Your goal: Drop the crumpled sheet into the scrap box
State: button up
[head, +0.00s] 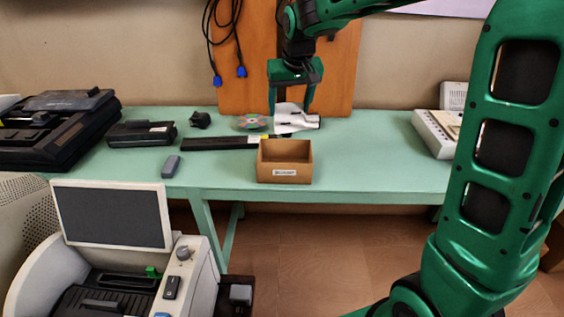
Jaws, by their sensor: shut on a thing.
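A crumpled white sheet (292,117) with dark marks is at the back middle of the green table, behind the box. My gripper (291,108) points down from above and is shut on the sheet, with a finger showing on either side of it. I cannot tell whether the sheet still touches the table. The scrap box (284,172) is an open brown box with a white label on its front. It stands at the table's front edge, nearer the camera than the sheet, and part of its inside shows.
A colourful disc (252,122) and a long black bar (220,143) lie left of the sheet. A small grey block (171,167) and dark devices (142,133) are further left. A pale machine (435,133) stands at right. The table right of the box is clear.

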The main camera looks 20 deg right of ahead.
aim_at(286, 118)
jog(key=shift+a+f, duration=0.25)
jog(key=shift+f, duration=1)
jog(key=shift+a+f, duration=0.25)
jog(key=shift+f, duration=0.95)
jog(key=o, duration=1.1)
jog(key=shift+r, duration=0.1)
jog(key=v, duration=1)
jog(key=shift+s+r, duration=0.15)
jog(key=shift+r, duration=0.05)
